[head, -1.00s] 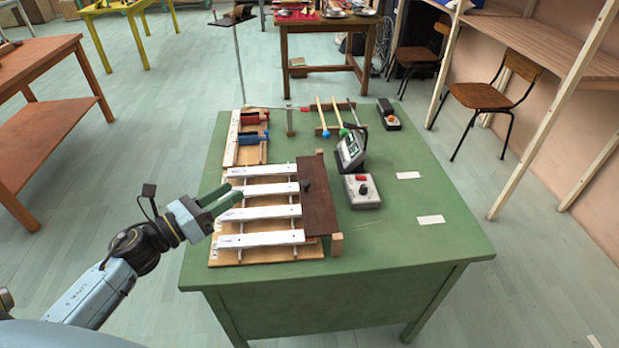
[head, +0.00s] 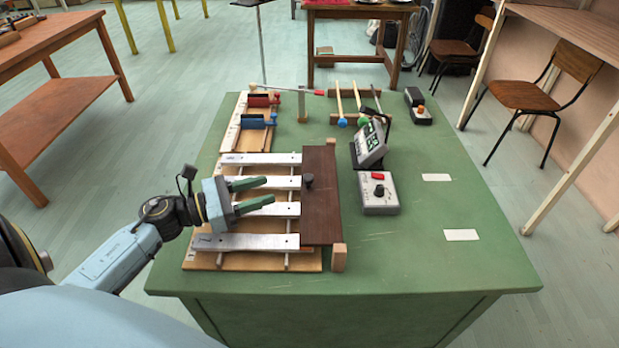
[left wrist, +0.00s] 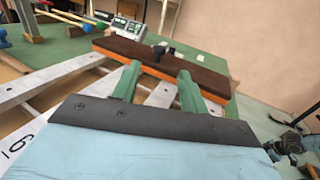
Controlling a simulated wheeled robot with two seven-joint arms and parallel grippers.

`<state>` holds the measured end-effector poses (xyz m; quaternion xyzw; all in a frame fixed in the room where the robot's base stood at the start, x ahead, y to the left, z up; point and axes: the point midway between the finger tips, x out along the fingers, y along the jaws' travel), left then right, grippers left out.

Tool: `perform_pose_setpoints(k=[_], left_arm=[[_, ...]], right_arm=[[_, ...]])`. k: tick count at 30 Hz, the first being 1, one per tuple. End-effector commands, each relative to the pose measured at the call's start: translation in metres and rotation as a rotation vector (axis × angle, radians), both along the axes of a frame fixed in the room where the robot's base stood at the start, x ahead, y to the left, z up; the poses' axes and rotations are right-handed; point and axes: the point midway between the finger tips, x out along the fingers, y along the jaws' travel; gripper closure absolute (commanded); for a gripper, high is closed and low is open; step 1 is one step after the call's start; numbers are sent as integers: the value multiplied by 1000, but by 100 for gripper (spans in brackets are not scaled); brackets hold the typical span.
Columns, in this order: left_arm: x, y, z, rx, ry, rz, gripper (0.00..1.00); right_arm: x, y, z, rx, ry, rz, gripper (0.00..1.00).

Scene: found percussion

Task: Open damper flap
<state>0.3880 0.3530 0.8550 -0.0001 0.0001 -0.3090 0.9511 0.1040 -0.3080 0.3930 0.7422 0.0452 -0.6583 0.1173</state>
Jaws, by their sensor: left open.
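The damper flap (head: 321,205) is a dark brown board with a small black knob (head: 308,181) on it. It lies flat along the right ends of several silvery metal bars (head: 245,242) on a wooden frame. In the left wrist view the flap (left wrist: 190,68) lies ahead of the fingers, with an orange edge, and its knob (left wrist: 158,51) stands up. My left gripper (head: 271,191) is open and empty, its green fingers above the bars, left of the knob and apart from it. The fingers also show in the left wrist view (left wrist: 158,84). My right gripper is out of view.
A grey box with a red button (head: 379,192) and a tilted display (head: 369,146) stand right of the flap. Red and blue clamps (head: 257,121) and mallets (head: 341,105) lie farther back. The green table (head: 440,260) is clear at the right front.

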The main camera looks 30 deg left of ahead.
Motion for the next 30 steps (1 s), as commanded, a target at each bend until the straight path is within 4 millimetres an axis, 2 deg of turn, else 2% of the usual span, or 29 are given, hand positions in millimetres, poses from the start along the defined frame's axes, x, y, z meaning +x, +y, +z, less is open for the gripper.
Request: perform_pose_setpoints(k=[9,15,21,29,30], left_arm=[[55,-40,2,-1,-4,-1,57],[81,-58,1,0,-2,1,57],[91,-66,1,-1,-1,0,57],[92,-67,0,0,0,0,57],[92,-67,0,0,0,0,59]], right_arm=[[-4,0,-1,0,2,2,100],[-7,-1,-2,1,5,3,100],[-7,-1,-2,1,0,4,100],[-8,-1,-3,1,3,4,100],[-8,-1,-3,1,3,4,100]])
